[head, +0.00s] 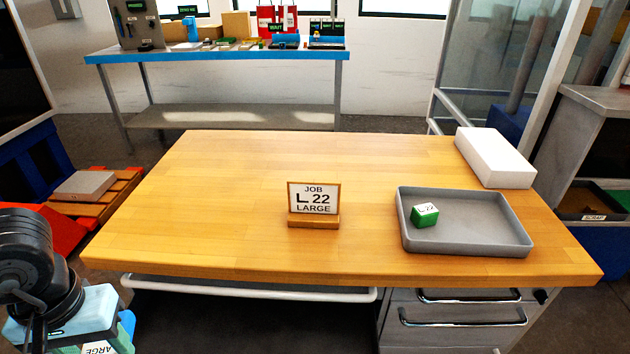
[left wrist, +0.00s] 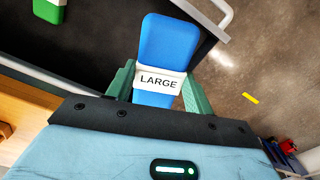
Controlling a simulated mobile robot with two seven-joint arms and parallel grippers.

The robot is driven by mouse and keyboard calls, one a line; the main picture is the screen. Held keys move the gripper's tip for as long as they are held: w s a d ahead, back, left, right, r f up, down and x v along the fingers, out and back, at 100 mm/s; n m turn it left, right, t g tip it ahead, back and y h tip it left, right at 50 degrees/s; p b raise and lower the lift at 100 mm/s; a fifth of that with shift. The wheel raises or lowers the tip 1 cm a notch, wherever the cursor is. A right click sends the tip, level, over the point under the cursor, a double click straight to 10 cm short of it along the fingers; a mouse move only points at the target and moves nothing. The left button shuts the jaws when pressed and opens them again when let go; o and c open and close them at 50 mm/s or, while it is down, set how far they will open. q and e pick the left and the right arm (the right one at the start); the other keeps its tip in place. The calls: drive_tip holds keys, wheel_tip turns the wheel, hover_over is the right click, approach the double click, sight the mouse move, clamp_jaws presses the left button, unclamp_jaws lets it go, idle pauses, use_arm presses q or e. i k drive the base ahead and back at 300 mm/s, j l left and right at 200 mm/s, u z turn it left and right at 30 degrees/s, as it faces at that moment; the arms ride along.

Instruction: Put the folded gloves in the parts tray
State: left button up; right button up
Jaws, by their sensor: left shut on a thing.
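The folded gloves (left wrist: 168,42) are a blue bundle with a white band marked LARGE. My left gripper (left wrist: 160,82) is shut on them, with its green fingers on either side of the band. In the head view my left gripper (head: 88,335) is at the bottom left, off the table's front left corner, and a blue part of the gloves (head: 126,332) shows beside it. The grey parts tray (head: 470,246) lies on the right of the table, far from the gripper. My right gripper is in neither view.
A JOB L 22 LARGE sign (head: 314,198) stands mid-table, left of the tray. A white box (head: 495,157) lies behind the tray. The wooden table (head: 220,200) is clear on its left. In the left wrist view, a green object (left wrist: 47,10) shows at top left.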

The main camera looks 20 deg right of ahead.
sight(479, 226)
drive_tip(key=k+l+z, duration=0.25)
drive_tip(key=l, duration=0.15)
drive_tip(key=k+l+z, duration=0.1)
drive_tip(key=l+z, duration=0.15)
drive_tip(key=l, duration=0.15)
drive_tip(key=k+l+z, duration=0.1)
drive_tip(key=l+z, duration=0.2)
drive_tip(key=l, duration=0.15)
drive_tip(key=l+z, duration=0.25)
drive_tip(key=l, duration=0.25)
